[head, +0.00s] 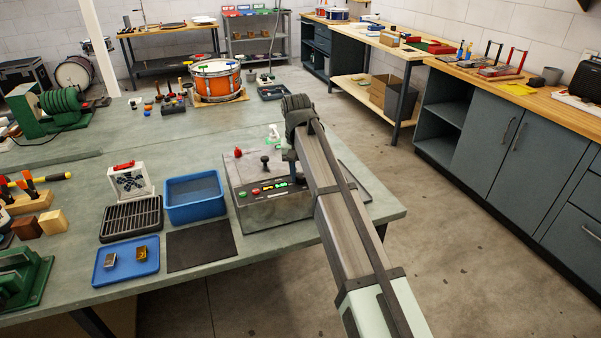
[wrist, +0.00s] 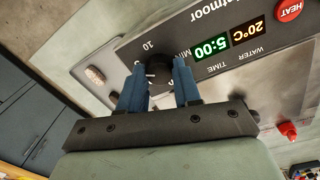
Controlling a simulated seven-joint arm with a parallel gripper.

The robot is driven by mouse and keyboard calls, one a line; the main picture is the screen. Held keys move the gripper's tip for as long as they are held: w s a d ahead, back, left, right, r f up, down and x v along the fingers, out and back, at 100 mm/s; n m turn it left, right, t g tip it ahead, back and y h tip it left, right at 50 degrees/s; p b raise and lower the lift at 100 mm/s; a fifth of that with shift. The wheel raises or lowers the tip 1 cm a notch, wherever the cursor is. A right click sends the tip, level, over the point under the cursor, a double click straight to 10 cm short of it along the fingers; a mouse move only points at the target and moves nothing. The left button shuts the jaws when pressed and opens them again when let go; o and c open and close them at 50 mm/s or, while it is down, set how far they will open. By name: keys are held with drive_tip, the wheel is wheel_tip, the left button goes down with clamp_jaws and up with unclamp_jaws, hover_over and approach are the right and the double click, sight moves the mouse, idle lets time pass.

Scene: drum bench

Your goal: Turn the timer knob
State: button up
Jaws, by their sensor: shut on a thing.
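The timer knob (wrist: 160,73) is a small dark knob on the grey panel of a metal machine (head: 265,208). In the wrist view it sits between the two blue fingers of my gripper (wrist: 161,84), which is shut on it. In the head view my arm hides the knob and my fingertips.
A red HEAT button (wrist: 289,10) is on the panel, and a red-tipped part (wrist: 288,130) is near the right edge. In the head view, a blue bin (head: 195,207), a dark mat (head: 201,245) and a blue tray (head: 125,275) lie left of the machine. An orange drum (head: 217,82) stands behind.

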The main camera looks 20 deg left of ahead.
sight(298, 176)
idle(0.4)
drive_tip(key=o, duration=1.1)
drive_tip(key=shift+c, duration=0.2)
wheel_tip(298, 176, up, 14)
drive_tip(key=shift+s+a, duration=0.15)
drive_tip(key=shift+a, duration=0.15)
drive_tip(key=shift+f, duration=0.15)
